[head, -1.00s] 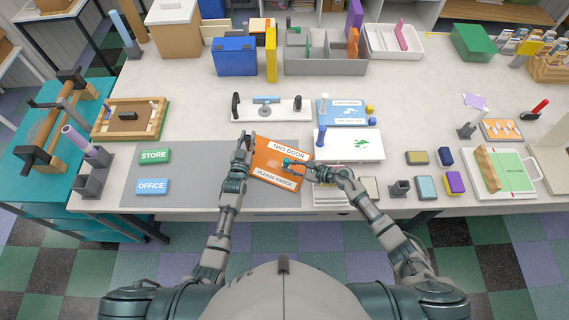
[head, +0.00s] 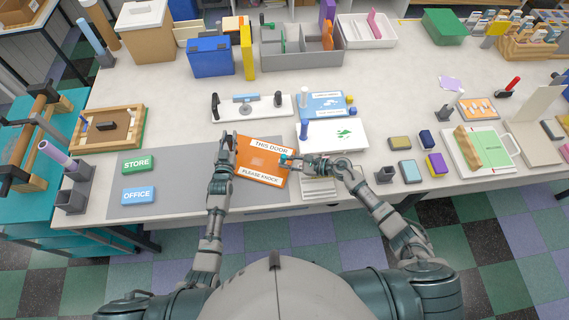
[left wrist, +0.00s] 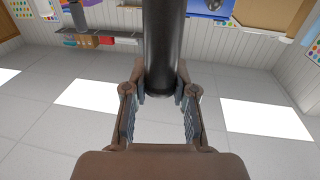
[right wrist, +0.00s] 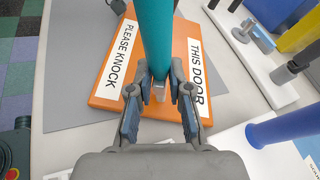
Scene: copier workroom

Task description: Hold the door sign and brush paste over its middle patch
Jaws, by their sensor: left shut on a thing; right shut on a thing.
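The orange door sign (head: 258,175), lettered "THIS DOOR" and "PLEASE KNOCK", lies slightly turned on the grey mat. A paler patch (head: 258,161) shows at its middle. My left gripper (head: 231,138) is at the sign's upper left edge. My right gripper (head: 288,160) is shut on a teal-handled brush (right wrist: 155,35) over the sign's right part. The bristles are mostly hidden, so contact cannot be told. The sign also shows in the right wrist view (right wrist: 122,90).
Green STORE (head: 137,164) and blue OFFICE (head: 139,195) signs lie on the mat (head: 185,175) to the left. A white board with dark knobs (head: 250,112) lies behind. A white box with a blue post (head: 345,137) stands close on the right.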

